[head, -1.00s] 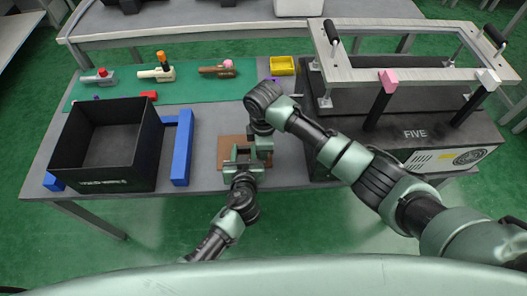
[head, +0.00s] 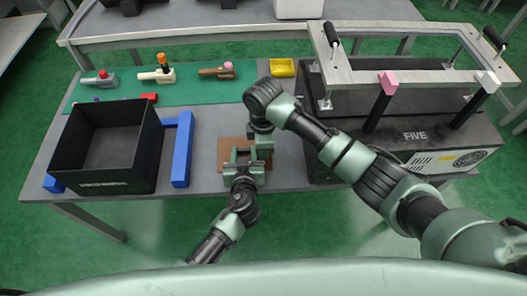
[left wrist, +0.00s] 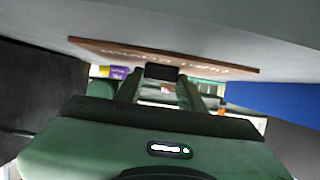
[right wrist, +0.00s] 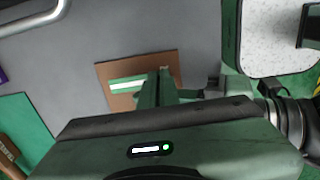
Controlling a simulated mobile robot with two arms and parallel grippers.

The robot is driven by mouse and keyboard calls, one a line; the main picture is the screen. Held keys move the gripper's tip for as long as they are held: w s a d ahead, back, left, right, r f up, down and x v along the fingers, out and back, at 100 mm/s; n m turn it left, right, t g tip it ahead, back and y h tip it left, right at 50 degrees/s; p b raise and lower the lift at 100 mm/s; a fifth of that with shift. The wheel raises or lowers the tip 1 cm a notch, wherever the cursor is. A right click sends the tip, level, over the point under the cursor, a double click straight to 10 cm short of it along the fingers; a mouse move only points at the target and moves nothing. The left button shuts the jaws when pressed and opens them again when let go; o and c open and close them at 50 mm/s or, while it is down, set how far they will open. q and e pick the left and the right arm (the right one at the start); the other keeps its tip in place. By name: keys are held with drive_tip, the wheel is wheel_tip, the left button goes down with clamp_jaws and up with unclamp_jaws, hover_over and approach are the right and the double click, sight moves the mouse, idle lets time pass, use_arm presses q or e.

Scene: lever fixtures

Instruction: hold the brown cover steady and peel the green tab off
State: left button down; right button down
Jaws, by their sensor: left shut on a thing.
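The brown cover (head: 228,150) is a flat board on the grey table, partly hidden under my grippers. Its lettered edge shows in the left wrist view (left wrist: 110,48). My left gripper (head: 243,160) is at the cover's near side, shut on its edge; the exact contact is hard to see. The green tab (right wrist: 128,85) shows as a pale and green strip on the cover in the right wrist view. My right gripper (right wrist: 160,78) is over the cover, its fingers close together beside the strip. Whether the tab is between them is hidden.
A black bin (head: 105,150) and blue bars (head: 183,150) stand to the left. A large dark machine (head: 400,130) with a raised frame stands to the right. Small lever fixtures (head: 157,72) sit on a green mat (head: 195,92) behind, near a yellow tray (head: 282,67).

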drive_tip(key=shift+r, duration=1.35)
use_arm(q)
drive_tip(key=c, duration=0.8)
unclamp_jaws()
drive_tip(key=shift+o, duration=0.2)
drive_tip(key=shift+s, duration=0.15)
drive_tip(key=v, duration=1.1)
drive_tip(key=shift+s+r, duration=0.25)
drive_tip(key=shift+s, duration=0.1)
